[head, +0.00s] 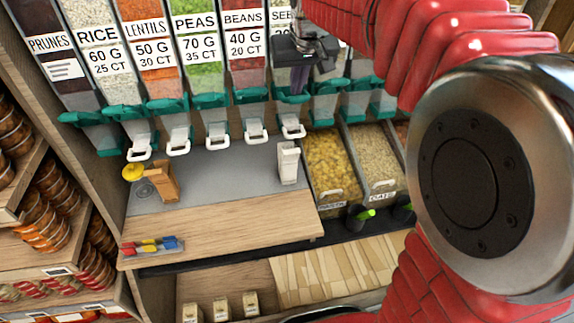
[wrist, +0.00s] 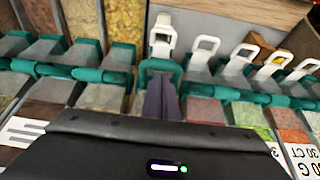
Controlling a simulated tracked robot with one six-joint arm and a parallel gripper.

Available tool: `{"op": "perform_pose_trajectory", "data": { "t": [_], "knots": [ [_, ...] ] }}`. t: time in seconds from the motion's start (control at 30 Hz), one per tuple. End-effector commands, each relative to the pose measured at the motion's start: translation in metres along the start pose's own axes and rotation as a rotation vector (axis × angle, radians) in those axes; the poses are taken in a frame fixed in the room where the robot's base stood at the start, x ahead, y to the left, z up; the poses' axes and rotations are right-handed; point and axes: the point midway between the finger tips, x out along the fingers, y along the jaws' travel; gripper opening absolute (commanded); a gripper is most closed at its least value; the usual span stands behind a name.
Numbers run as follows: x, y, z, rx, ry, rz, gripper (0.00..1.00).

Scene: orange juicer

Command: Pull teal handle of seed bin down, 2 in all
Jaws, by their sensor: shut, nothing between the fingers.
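The seed bin (head: 283,16) is the dispenser with the partly hidden "SEE" label at the right end of the labelled row, largely covered by my gripper and arm. Its teal handle (head: 289,97) is at the bin's lower front, above a white loop at the spout. My gripper (head: 299,90) is shut and empty in front of this bin, with its purple fingers pointing down at the handle. In the wrist view, the fingertips (wrist: 161,78) reach the teal handle (wrist: 160,66). I cannot tell whether they touch it.
Bins for beans (head: 245,45), peas (head: 200,50) and others stand close on the left with similar teal handles. A white container (head: 288,163) stands on the counter below. A wooden block (head: 166,182) is farther left. The counter's middle (head: 225,185) is clear.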

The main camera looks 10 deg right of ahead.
Motion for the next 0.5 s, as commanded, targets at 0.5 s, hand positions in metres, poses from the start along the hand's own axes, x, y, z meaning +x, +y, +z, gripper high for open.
{"op": "perform_pose_trajectory", "data": {
  "t": [0.5],
  "knots": [
    [0.016,0.0,0.013,0.0,-0.007,0.0,0.0]
  ]
}}
